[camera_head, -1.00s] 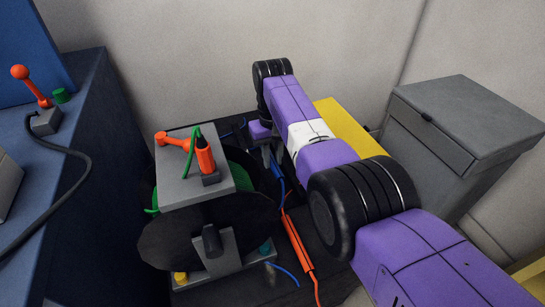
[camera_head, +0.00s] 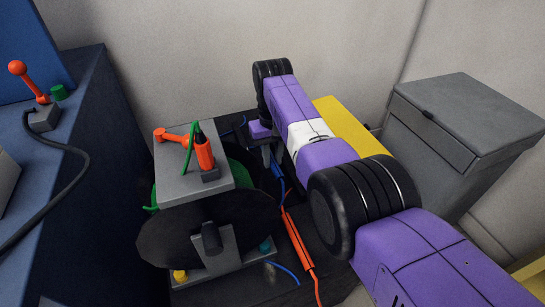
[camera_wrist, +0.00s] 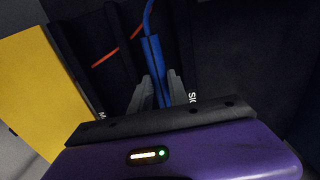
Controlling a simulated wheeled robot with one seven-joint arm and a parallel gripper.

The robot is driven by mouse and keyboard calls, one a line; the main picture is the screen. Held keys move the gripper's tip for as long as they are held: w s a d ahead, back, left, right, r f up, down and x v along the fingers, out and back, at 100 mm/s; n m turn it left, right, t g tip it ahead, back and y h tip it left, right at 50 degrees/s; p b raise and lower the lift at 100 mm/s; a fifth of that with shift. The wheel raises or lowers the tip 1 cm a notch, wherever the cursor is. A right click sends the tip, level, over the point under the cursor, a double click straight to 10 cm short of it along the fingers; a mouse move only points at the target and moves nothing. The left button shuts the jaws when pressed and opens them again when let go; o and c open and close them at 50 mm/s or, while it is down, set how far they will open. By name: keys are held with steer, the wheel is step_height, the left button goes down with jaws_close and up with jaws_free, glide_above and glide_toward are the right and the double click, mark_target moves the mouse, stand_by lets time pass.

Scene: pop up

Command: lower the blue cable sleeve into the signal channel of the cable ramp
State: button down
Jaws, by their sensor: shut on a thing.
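My gripper (camera_wrist: 154,88) is shut on the blue cable sleeve (camera_wrist: 158,60), seen from above in the wrist view. A thin blue cable leaves the sleeve's far end. The black cable ramp (camera_wrist: 178,30) lies beneath, with channels running lengthwise and white lettering partly hidden by my wrist; "SIG" shows at the right. The sleeve runs roughly along the channels; whether it is above or inside one I cannot tell. In the head view my arm hides much of the ramp, and a short blue piece of sleeve (camera_head: 277,171) shows below my gripper.
The yellow lid (camera_head: 350,130) stands beyond my arm. An orange sleeve (camera_head: 298,242) lies on the near part of the ramp. A cable reel with a grey box (camera_head: 190,185) stands close at the left. A grey cabinet (camera_head: 455,150) is at the right.

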mark_target(273, 160)
steer(key=shift+f+b, duration=1.65)
steer(key=shift+f, duration=0.45)
stand_by(1.0)
steer(key=c, duration=1.2)
jaws_free()
steer(key=shift+o, duration=0.2)
step_height(273, 160, up, 8)
steer(key=p, duration=0.4)
steer(key=shift+f, duration=0.15)
steer(key=shift+s, duration=0.15)
